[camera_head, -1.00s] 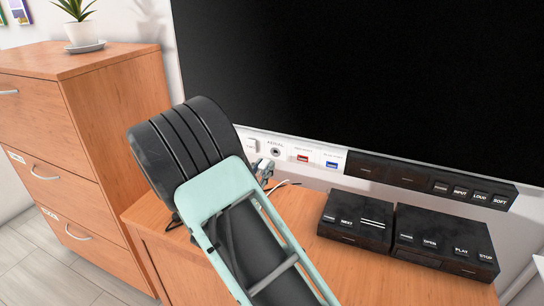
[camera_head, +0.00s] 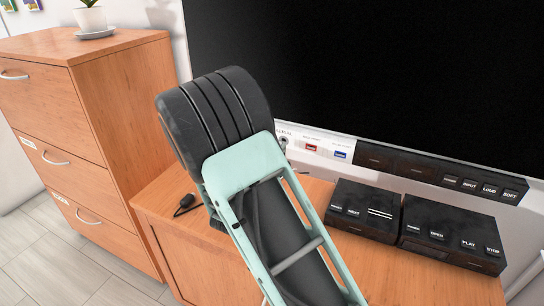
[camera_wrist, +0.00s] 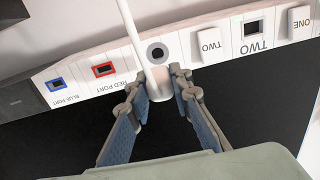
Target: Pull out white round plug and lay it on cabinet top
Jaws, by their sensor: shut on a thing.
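In the wrist view my gripper (camera_wrist: 160,86) is shut on the white round plug (camera_wrist: 160,78). A white cord runs from the plug toward the top of that view. The round grey aerial socket (camera_wrist: 157,52) shows with a bare dark hole just beyond the plug, so the plug appears to be out of it. In the head view my forearm hides the fingers and the plug. The wooden cabinet top (camera_head: 335,262) lies below the wall panel, partly behind my arm.
A black plug with a cord (camera_head: 183,205) lies on the cabinet top's left part. Two black boxes (camera_head: 365,212) (camera_head: 452,236) occupy its right side. A taller drawer cabinet (camera_head: 125,100) stands left, bearing a potted plant (camera_head: 91,18). A large black screen (camera_head: 370,70) hangs above the panel.

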